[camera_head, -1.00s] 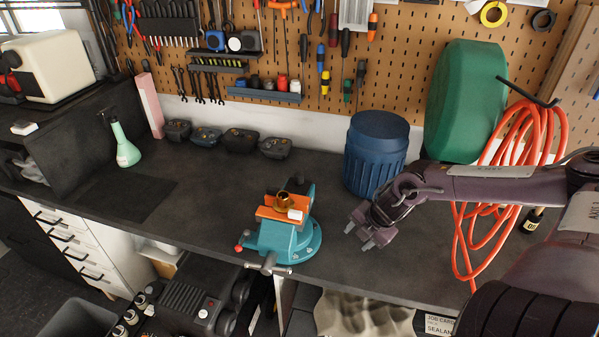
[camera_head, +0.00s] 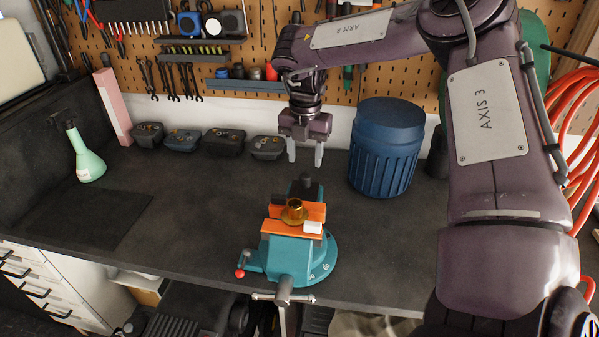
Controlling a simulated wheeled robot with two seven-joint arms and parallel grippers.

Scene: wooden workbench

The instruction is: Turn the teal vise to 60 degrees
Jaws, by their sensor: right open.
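The teal vise (camera_head: 287,254) stands at the front edge of the workbench, on a round base with scale marks at its right side. Its orange jaws (camera_head: 280,228) hold a brass fitting (camera_head: 294,211), and a small white block (camera_head: 313,227) sits at the right of the front jaw. A lever with a red knob (camera_head: 239,273) sticks out at the base's left. My right gripper (camera_head: 305,160) is open and empty, pointing down above the bench behind the vise, apart from it. My left gripper is not in view.
A blue ribbed drum (camera_head: 384,150) stands right of my right gripper. Several dark bins (camera_head: 224,142) line the back wall. Bare bench (camera_head: 190,205) lies between mat and vise.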

